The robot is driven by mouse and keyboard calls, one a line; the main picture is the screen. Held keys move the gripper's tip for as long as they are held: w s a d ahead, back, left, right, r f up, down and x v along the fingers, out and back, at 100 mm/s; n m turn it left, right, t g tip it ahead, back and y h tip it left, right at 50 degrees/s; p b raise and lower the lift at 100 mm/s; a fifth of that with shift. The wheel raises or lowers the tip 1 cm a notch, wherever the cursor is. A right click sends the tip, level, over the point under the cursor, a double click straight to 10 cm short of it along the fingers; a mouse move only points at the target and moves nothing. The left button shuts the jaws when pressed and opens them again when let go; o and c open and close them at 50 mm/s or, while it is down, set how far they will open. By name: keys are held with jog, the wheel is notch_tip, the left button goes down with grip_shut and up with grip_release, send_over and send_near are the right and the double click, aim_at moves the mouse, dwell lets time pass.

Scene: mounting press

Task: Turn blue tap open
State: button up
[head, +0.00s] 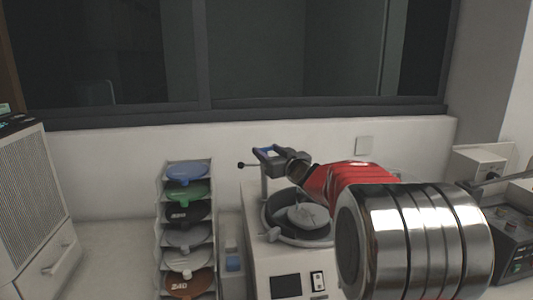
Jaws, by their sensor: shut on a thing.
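The mounting press (258,262) stands in the middle of the head view, with a round grey top. A post (264,190) rises at its back left, with a thin lever ending in a black ball (240,165). My gripper (266,154) is at the top of this post, shut on the lever by its inner end. Blue parts show at the gripper's tips; I cannot tell whether they are its fingers or a tap. A small blue piece (233,263) sits low, left of the press; whether it is the blue tap is unclear. My arm hides the press's right side.
A rack (160,236) with several coloured discs stands left of the press. A white cabinet (38,205) is at the far left. A dark box (515,245) with controls is at the right. A white wall and dark window lie behind.

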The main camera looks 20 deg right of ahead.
jog(key=shift+d+n+y, duration=0.15)
jog(key=shift+n+y, duration=0.25)
jog(key=shift+y, duration=0.3)
jog(key=shift+w+d+n+g+y, duration=0.15)
jog(key=shift+n+g+y, duration=0.35)
jog(key=shift+n+y, duration=0.5)
jog(key=shift+d+n+g+y, duration=0.25)
jog(key=shift+n+g+y, duration=0.3)
jog(key=shift+y, duration=0.7)
jog(key=shift+w+d+n+g+y, duration=0.15)
jog(key=shift+n+g+y, duration=0.3)
jog(key=shift+n+y, duration=0.55)
jog(key=shift+w+d+n+g+y, duration=0.1)
jog(key=shift+d+n+g+y, duration=0.1)
jog(key=shift+n+g+y, duration=1.1)
jog(key=shift+w+d+n+g+y, duration=0.1)
jog(key=shift+n+g+y, duration=0.15)
jog(key=shift+g+y, duration=0.45)
jog(key=shift+w+d+r+n+g+y, duration=0.1)
jog(key=shift+w+r+n+g+y, duration=0.05)
jog(key=shift+n+g+y, duration=0.6)
jog(key=shift+w+d+r+n+g+y, duration=0.1)
jog(key=shift+n+g+y, duration=0.45)
jog(key=shift+g, duration=0.3)
jog(key=o, duration=1)
jog(key=shift+a+f, duration=0.1)
jog(key=shift+f, duration=0.1)
jog(key=shift+o, duration=0.2)
